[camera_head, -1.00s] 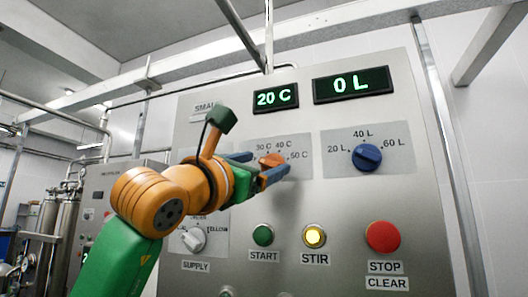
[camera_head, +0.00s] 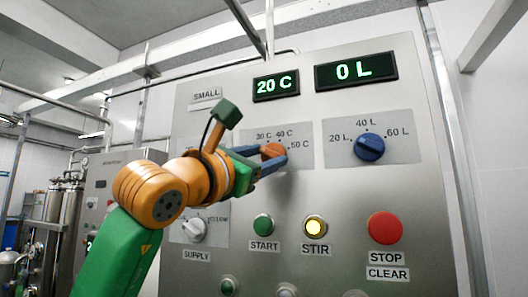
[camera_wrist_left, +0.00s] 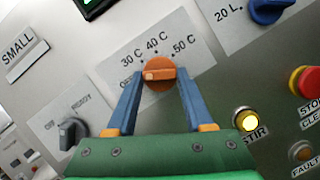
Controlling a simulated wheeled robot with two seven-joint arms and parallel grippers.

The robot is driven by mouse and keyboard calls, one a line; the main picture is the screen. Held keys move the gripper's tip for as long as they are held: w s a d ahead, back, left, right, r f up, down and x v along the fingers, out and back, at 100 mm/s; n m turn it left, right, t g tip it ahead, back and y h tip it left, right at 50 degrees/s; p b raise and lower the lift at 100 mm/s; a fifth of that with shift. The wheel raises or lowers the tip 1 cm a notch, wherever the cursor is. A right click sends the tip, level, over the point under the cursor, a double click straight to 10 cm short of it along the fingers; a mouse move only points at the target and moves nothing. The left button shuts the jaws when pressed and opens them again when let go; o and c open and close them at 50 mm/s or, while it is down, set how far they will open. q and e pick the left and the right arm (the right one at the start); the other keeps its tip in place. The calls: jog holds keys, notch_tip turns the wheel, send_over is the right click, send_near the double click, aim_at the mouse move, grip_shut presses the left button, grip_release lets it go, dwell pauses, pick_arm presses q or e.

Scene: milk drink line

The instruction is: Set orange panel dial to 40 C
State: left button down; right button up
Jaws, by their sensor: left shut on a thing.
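The orange dial (camera_head: 272,151) is on the grey panel, with labels 30 C, 40 C and 50 C around it. My left gripper (camera_head: 262,157) is shut on the dial. In the left wrist view the blue fingers (camera_wrist_left: 158,82) hold the dial (camera_wrist_left: 158,72) from both sides. There the pale mark on the knob points left, below the 30 C label; a label there is partly hidden by a finger. The temperature display (camera_head: 276,84) reads 20 C. My right gripper is not in view.
The blue litre dial (camera_head: 369,147) is right of the orange one. Below are the green START button (camera_head: 263,225), the lit yellow STIR button (camera_head: 315,227) and the red STOP button (camera_head: 385,228). The white supply knob (camera_head: 194,229) is under my left arm.

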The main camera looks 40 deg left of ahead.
pick_arm(q)
jog(key=m+g+h+p, duration=0.1)
jog(key=m+p, duration=0.3)
jog(key=p, duration=0.1)
jog(key=r+m+g+h+p, duration=0.1)
jog(key=m+p, duration=0.3)
jog(key=m, duration=0.1)
jog(key=r+m+g+h+p, duration=0.1)
jog(key=m+g+p, duration=0.1)
jog(key=m+p, duration=0.3)
jog(key=shift+s+a+h+p, duration=0.15)
jog(key=shift+a+h+p, duration=0.15)
jog(key=shift+a, duration=0.05)
jog(key=shift+m+g+p, duration=0.8)
jog(key=shift+m+p, duration=0.2)
jog(key=shift+m, duration=0.8)
jog(key=shift+f+y, duration=0.1)
jog(key=shift+y, duration=0.3)
